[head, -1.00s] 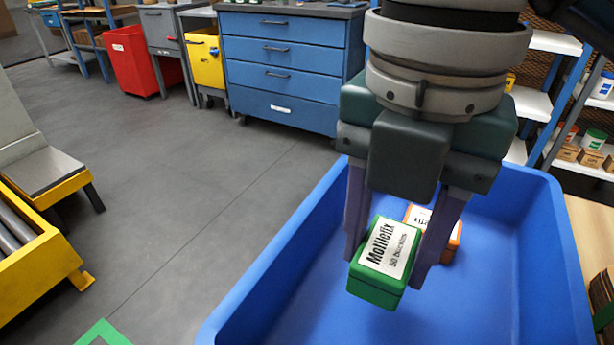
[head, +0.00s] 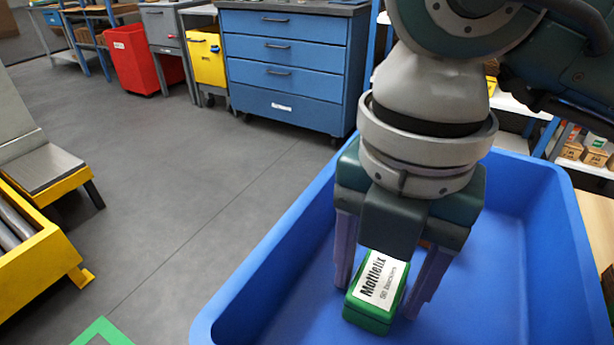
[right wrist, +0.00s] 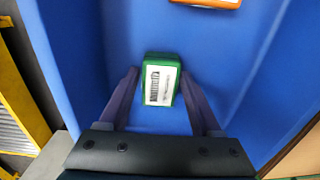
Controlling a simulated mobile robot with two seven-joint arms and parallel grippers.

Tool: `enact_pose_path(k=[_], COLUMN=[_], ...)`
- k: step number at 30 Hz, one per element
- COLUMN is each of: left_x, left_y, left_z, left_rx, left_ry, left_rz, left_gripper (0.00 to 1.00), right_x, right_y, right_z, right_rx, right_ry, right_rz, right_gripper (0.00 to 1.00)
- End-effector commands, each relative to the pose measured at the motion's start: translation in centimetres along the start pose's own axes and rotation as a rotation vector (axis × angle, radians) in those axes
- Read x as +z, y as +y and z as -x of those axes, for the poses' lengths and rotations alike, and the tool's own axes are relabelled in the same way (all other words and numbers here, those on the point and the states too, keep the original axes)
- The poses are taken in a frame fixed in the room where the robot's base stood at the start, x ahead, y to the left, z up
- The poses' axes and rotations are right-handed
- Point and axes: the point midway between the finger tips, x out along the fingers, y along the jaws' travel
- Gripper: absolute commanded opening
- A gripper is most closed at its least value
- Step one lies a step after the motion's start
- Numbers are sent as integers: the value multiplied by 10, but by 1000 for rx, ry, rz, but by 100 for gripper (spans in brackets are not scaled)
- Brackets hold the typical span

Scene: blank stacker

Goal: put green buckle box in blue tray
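The green buckle box (head: 372,318), with a white "Mottlefix" label, is inside the blue tray (head: 262,278), low down at the tray floor. My right gripper (head: 385,300) points down into the tray with one finger on each side of the box. In the right wrist view, the green box (right wrist: 161,82) lies between the fingertips of the right gripper (right wrist: 160,72), with narrow gaps at its sides; the fingers look open. The blue tray's floor (right wrist: 225,45) shows around it. My left gripper is not in view.
An orange box (right wrist: 208,3) lies in the tray beyond the green one, mostly hidden by my gripper in the head view. The tray's right part is clear. A blue drawer cabinet (head: 283,75) and a yellow-framed roller stand (head: 40,265) stand outside, with open floor between.

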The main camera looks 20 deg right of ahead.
Motion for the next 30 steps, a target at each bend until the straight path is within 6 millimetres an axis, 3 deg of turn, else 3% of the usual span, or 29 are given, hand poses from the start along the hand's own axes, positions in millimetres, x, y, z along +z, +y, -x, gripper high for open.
enact_pose_path(k=[3,14,25,30], left_x=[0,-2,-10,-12], left_y=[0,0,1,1], left_z=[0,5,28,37], left_rx=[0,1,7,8], left_ry=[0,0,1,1], left_rz=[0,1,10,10], left_gripper=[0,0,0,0], right_x=[0,0,1,1], right_y=[0,1,1,1], right_z=[0,11,93,117], right_rx=[0,3,4,3], right_ry=[0,-1,-5,-3], right_rz=[0,0,1,0], right_gripper=[79,79,79,79])
